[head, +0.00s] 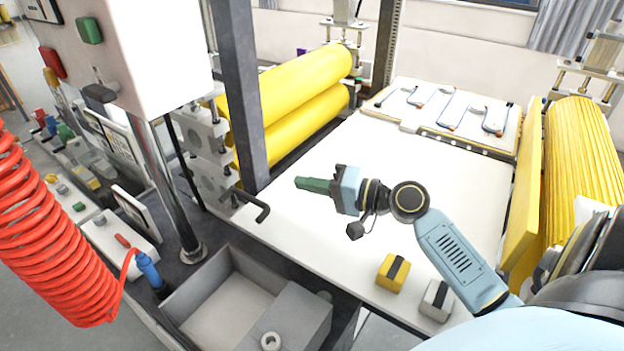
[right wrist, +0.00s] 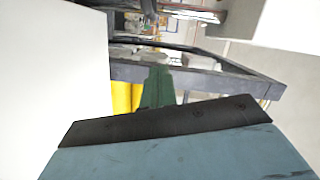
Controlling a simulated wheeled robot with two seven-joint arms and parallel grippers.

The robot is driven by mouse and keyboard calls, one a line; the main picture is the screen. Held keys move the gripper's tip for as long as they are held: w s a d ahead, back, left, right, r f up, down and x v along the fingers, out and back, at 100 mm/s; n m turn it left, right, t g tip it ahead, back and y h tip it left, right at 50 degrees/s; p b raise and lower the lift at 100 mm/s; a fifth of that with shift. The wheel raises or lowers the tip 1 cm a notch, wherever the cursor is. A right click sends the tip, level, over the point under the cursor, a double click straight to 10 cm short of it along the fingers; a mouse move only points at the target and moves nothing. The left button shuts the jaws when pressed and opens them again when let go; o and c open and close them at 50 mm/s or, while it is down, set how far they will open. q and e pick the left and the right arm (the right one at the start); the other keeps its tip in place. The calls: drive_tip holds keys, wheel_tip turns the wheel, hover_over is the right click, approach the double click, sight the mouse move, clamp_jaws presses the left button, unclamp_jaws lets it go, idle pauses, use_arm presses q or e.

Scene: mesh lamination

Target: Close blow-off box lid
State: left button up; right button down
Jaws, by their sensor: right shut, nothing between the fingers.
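The grey blow-off box (head: 185,300) is at the bottom of the head view, left of centre. Its left part is open from above and its pale inside shows empty. A grey lid-like block (head: 292,312) with a round pale ring (head: 270,341) covers the right part; I cannot tell how it is hinged or slides. My right gripper (head: 298,183) has green fingers, shut and empty, above the white table, up and right of the box and apart from it. The fingers also show in the right wrist view (right wrist: 158,90). My left gripper is not in view.
A dark crank handle (head: 262,212) stands between the box and my right gripper. Yellow rollers (head: 300,85) and a dark post (head: 240,90) are behind. A yellow block (head: 392,273) and a grey block (head: 437,300) lie on the white table (head: 400,165). A red coiled hose (head: 50,235) hangs left.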

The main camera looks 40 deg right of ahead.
sight(253, 227)
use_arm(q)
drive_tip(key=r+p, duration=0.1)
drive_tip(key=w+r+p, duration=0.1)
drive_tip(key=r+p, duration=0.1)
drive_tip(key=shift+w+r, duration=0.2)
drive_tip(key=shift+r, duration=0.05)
use_arm(e)
drive_tip(key=w+a+f, duration=0.2)
drive_tip(key=w+a, duration=0.2)
drive_tip(key=a, duration=0.2)
drive_tip(key=shift+a, duration=0.35)
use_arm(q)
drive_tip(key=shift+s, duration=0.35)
use_arm(e)
drive_tip(key=shift+w, duration=0.1)
